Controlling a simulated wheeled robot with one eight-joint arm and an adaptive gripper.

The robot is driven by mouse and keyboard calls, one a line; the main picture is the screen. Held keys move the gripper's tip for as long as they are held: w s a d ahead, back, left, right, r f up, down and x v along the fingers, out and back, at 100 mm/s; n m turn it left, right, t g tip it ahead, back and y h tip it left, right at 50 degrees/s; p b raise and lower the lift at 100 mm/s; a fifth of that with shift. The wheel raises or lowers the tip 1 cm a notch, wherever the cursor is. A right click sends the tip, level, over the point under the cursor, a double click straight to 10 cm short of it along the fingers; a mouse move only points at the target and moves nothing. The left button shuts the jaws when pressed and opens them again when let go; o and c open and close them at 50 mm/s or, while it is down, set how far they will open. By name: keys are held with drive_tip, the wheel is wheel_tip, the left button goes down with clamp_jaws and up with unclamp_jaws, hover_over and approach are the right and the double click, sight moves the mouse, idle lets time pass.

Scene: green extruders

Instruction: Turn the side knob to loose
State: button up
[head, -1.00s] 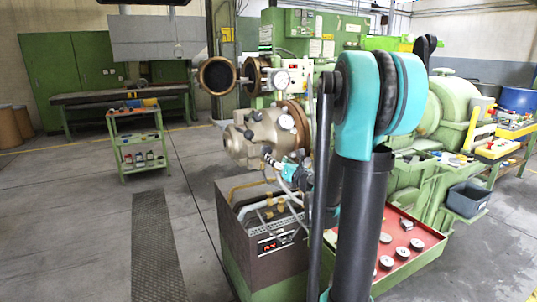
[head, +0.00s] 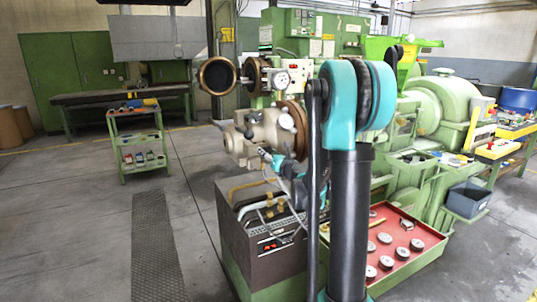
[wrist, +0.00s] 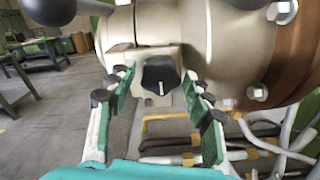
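The side knob (wrist: 158,76) is small and black with a white pointer line, on a beige metal block under the pale cylindrical extruder head (wrist: 165,30) in the wrist view. The white line points down. My gripper (wrist: 157,80) is open, with its green-padded fingers on the left and right of the knob and gaps showing on both sides. In the head view the extruder head (head: 243,138) is at the centre. My teal wrist is close to its lower right, and the knob cannot be made out there.
Large bolts and a brown flange (wrist: 285,60) are right of the knob. Hoses (wrist: 200,145) run below on the right. A dark control box (head: 262,228) stands under the extruder head. A red tray (head: 405,250) lies to the right, and open floor is left.

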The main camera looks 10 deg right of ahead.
drive_tip(key=c, duration=0.8)
drive_tip(key=shift+n, duration=0.4)
drive_tip(key=n, duration=0.4)
drive_tip(key=shift+n, duration=0.3)
drive_tip(key=n, duration=0.5)
drive_tip(key=shift+d+n, duration=0.1)
drive_tip(key=shift+n, duration=0.2)
drive_tip(key=n, duration=1.2)
drive_tip(key=shift+r+n, duration=0.1)
drive_tip(key=shift+n, duration=0.3)
